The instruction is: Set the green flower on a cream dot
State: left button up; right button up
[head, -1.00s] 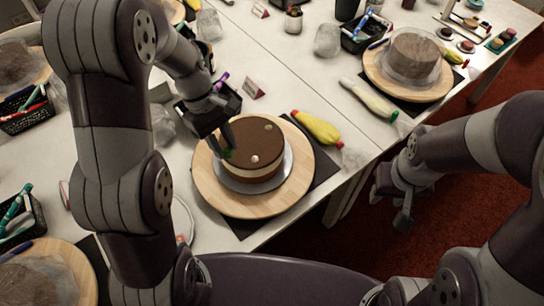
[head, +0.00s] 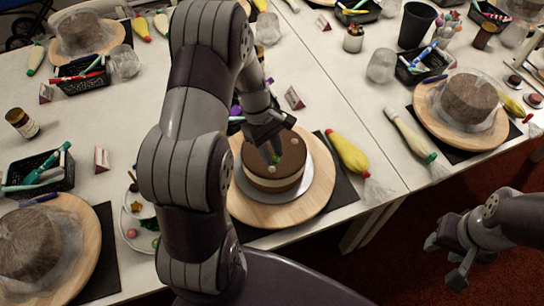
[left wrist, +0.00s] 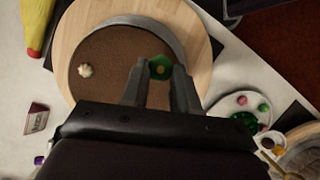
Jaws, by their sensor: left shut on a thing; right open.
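The chocolate-topped cake (head: 286,180) with a cream side stands on a round wooden turntable (head: 319,190). My left gripper (head: 273,156) is over the cake top, shut on the small green flower (head: 277,160). My right gripper (head: 447,262) is open and empty, right of the table.
A yellow piping bag (head: 348,153) lies right of the turntable. A plate of small decorations (head: 138,210) is left of it, partly behind my left arm. Other covered cakes (head: 467,103), baskets (head: 38,173) and a dark cup (head: 416,25) stand around.

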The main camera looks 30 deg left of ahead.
aim_at(273, 170)
pick_arm(q)
jog(key=f, duration=0.3)
jog(key=shift+s+a+f+p, duration=0.2)
jog(key=shift+a+f+p, duration=0.1)
jog(key=shift+f+p, duration=0.1)
jog(key=shift+a+f, duration=0.1)
jog(key=shift+f, duration=0.1)
jog(key=shift+w, duration=0.15)
jog(key=shift+d+f, duration=0.1)
jog(key=shift+d, duration=0.1)
jog(key=o, duration=0.7)
jog(key=shift+c, duration=0.2)
jog(key=o, duration=0.4)
jog(key=shift+a, duration=0.1)
jog(key=shift+c, duration=0.2)
